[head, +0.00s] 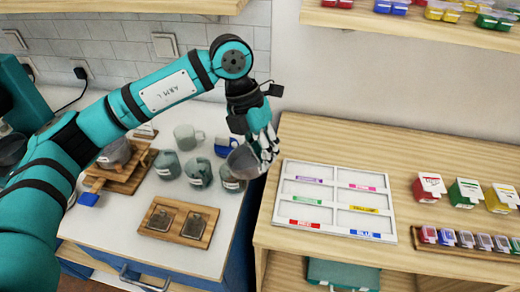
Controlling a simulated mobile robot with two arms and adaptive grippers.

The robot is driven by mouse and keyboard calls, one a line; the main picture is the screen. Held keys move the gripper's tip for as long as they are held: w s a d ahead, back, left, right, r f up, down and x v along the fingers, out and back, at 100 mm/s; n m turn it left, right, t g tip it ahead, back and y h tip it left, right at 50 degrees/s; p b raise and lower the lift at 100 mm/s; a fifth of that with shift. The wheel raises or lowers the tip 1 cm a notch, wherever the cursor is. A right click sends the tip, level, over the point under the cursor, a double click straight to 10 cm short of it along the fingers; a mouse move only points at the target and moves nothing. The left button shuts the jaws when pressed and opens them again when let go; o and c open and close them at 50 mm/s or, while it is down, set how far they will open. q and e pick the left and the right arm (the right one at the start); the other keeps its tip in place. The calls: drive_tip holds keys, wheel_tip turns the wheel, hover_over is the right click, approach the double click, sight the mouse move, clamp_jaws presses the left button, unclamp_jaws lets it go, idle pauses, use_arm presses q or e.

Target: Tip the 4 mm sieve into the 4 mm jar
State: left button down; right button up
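My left gripper (267,152) is over the right edge of the white worktop, fingers pointing down. It appears shut on a grey, bowl-like sieve (243,161), which is tilted; its size label cannot be read. Just below and left of the sieve, partly hidden by it, is a grey-green labelled jar (231,182). Two similar jars stand to its left, one in the middle (198,173) and one farther left (167,164). I cannot tell which is the 4 mm jar. The sieve's contents are not visible. My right gripper is not in view.
A grey bowl (114,153) sits on stacked wooden boards at the left. A glass mug (187,137) and a blue cup (226,147) stand behind the jars. A wooden tray (178,222) lies in front. A white sorting board (336,200) is on the right table.

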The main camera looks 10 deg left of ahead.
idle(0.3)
use_arm(q)
drive_tip(key=shift+r+t+y+p, duration=0.4)
drive_tip(key=shift+r+y+p, duration=0.25)
drive_tip(key=shift+r, duration=0.2)
drive_tip(key=shift+d+r+t+y, duration=0.1)
drive_tip(key=shift+r+t+y, duration=0.5)
drive_tip(key=shift+y, duration=0.65)
drive_tip(key=shift+a, duration=0.2)
